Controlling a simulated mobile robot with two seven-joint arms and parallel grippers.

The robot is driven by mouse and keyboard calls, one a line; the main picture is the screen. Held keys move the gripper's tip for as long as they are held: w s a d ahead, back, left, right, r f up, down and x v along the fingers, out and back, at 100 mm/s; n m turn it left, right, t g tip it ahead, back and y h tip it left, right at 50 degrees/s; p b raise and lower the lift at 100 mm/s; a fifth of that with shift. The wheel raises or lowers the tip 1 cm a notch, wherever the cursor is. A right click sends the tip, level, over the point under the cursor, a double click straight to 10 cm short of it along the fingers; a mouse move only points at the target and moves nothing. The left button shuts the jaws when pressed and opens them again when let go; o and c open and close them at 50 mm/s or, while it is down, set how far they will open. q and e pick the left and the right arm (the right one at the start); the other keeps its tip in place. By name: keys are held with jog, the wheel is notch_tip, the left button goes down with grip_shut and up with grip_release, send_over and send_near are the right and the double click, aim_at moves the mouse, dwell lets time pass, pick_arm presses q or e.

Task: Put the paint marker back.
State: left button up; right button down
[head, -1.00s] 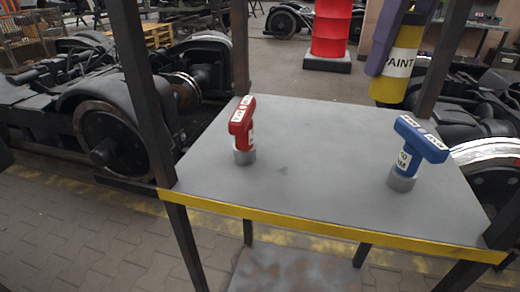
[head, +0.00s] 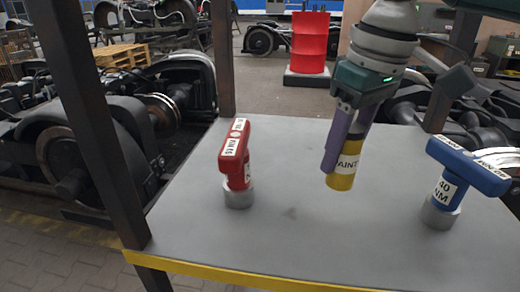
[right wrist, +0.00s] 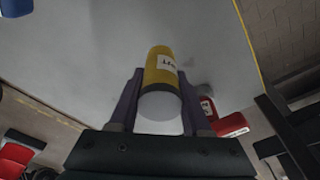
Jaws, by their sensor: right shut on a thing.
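The paint marker (head: 341,181) is a yellow cylinder with a white label reading "PAINT" in part. My right gripper (head: 347,148), with purple fingers, is shut on it and holds it nearly upright, slightly tilted, over the grey tabletop (head: 300,250). I cannot tell how far its lower end is above the surface. In the right wrist view the marker (right wrist: 160,66) lies between the two fingers, its whitish end toward the palm. My left gripper is not in view.
A red T-handled tool (head: 235,155) stands in a grey socket left of the marker; a blue one (head: 466,165) stands to the right. Dark posts (head: 95,120) rise at the table's sides. The table is clear between the tools. A red drum (head: 309,43) and bogies stand behind.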

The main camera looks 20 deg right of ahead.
aim_at(336, 181)
notch_tip(336, 181, down, 6)
jog(key=shift+r+b, duration=0.25)
jog(key=shift+b, duration=0.15)
jog(key=shift+c, duration=1.8)
grip_release()
